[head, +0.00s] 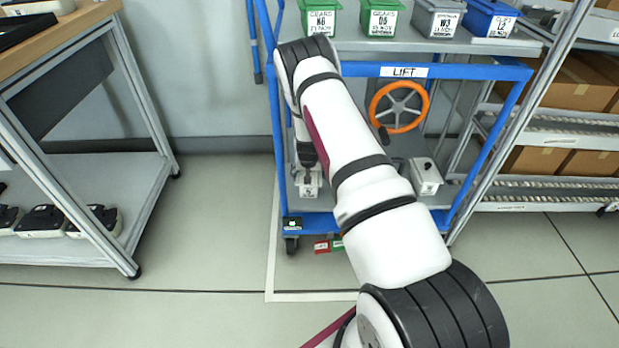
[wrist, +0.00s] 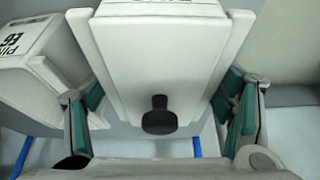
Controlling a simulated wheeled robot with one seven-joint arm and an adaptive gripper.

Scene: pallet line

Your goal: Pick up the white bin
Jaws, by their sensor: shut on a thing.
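A white bin (wrist: 157,60) fills the middle of the wrist view, with a black knob or handle on its near face and a label cut off at the top edge. It also shows in the head view (head: 309,187), low inside the blue cart and partly hidden by my arm. My gripper (wrist: 160,95) has one teal-padded finger on each side of the bin and is shut on it; in the head view my gripper (head: 307,160) comes down from above. I cannot tell whether the bin touches the shelf. A second white bin (head: 427,177) stands to the right; its label shows in the wrist view (wrist: 35,75).
The blue cart (head: 480,72) marked LIFT frames the space, with an orange handwheel (head: 399,107) behind. Green, grey and blue bins stand on its top shelf. A workbench (head: 85,165) is at left, a rack with cardboard boxes (head: 575,85) at right. Floor between bench and cart is clear.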

